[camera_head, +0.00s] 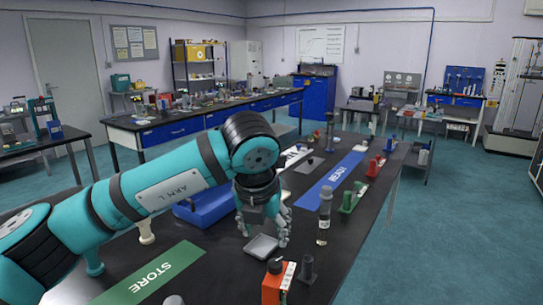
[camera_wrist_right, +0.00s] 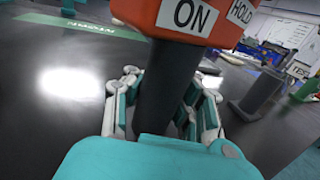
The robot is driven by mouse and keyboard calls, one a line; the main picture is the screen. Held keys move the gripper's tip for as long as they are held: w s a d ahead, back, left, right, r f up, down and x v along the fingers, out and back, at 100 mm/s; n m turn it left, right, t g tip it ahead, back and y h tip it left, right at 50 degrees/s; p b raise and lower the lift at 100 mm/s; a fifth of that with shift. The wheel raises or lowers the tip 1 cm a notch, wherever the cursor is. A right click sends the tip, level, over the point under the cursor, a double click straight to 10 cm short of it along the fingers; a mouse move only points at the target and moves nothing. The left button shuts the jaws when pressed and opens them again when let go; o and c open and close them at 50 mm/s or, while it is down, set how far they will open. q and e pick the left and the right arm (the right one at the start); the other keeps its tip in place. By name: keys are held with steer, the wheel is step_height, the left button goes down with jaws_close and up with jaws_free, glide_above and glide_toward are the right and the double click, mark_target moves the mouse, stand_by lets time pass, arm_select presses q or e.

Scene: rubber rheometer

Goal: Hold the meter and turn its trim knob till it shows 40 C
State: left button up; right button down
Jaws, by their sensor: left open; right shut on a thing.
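The orange meter (camera_wrist_right: 222,24) fills the top of the right wrist view, with white ON and HOLD labels. My right gripper (camera_wrist_right: 163,105) is shut around the dark post-like handle (camera_wrist_right: 170,72) below the orange body. In the head view an orange body with a dark knob on top, which looks like the same meter (camera_head: 271,288), stands at the bottom edge. My left gripper (camera_head: 263,232) is open and empty, pointing down above a grey square plate (camera_head: 262,247), behind the meter. The reading is not legible, and I cannot tell which part is the trim knob.
A dark post on a base (camera_head: 307,271) stands just right of the meter. A dark-capped bottle (camera_head: 324,216) stands farther back. A blue bin (camera_head: 207,205) lies behind my left arm. A green STORE mat (camera_head: 150,276) and a blue mat (camera_head: 330,182) lie on the black bench.

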stand_by(0.7)
steer(key=c, duration=1.1)
jaws_free()
steer(key=v, duration=1.2)
